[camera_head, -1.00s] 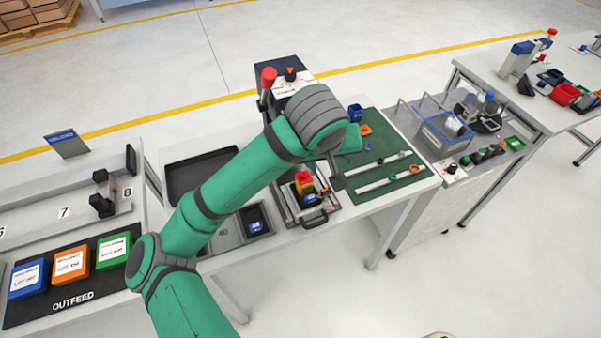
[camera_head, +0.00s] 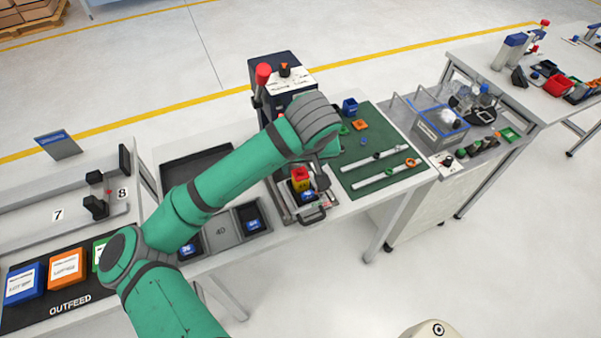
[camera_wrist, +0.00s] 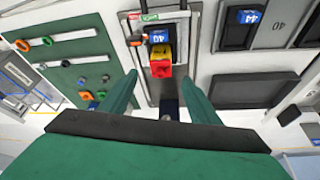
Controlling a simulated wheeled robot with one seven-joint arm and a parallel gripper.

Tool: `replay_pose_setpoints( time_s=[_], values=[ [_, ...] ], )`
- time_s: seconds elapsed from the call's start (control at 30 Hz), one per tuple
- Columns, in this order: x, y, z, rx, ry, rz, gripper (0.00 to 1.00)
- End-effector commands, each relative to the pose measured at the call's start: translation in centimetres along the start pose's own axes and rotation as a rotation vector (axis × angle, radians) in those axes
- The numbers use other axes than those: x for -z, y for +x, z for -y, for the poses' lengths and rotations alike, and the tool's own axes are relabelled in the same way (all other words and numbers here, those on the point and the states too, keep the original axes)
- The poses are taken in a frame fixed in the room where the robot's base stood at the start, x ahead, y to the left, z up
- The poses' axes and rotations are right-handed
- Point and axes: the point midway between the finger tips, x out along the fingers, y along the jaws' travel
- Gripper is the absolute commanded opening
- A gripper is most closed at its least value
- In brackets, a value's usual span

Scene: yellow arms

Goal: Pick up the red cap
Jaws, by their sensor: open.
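The red cap (camera_wrist: 161,70) is in the middle of the wrist view, against a yellow block (camera_wrist: 160,52). In the head view the red cap (camera_head: 300,172) shows at the fixture, beside my wrist, with the blue piece (camera_head: 307,197) in front. My gripper (camera_wrist: 159,76) is open and empty. Its two green fingers point toward the fixture, one on either side of the red cap in the picture. I cannot tell the gap in depth between fingertips and cap.
The fixture has a tall press with a red knob (camera_head: 263,73) behind. A green mat (camera_head: 376,158) with rails and small rings lies to the right. Grey bins (camera_head: 227,232) with blue pieces stand at the left.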

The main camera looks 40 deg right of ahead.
Motion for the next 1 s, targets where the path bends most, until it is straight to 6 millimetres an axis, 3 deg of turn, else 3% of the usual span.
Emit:
replay_pose_setpoints(
  time_s=[0.23, 0.53, 0.57, 0.73, 1.0],
  values=[
    [0.1, 3.2, 0.1, 0.001, -0.001, 0.001, 0.56],
    [0.1, 3.8, 0.1, 0.001, 0.0, 0.001, 0.56],
    [0.1, 3.8, 0.1, 0.001, 0.0, 0.001, 0.54],
    [0.1, 3.8, 0.1, 0.0, 0.0, 0.001, 0.13],
    [0.1, 3.8, 0.1, 0.0, 0.0, 0.001, 0.1]
  ],
)
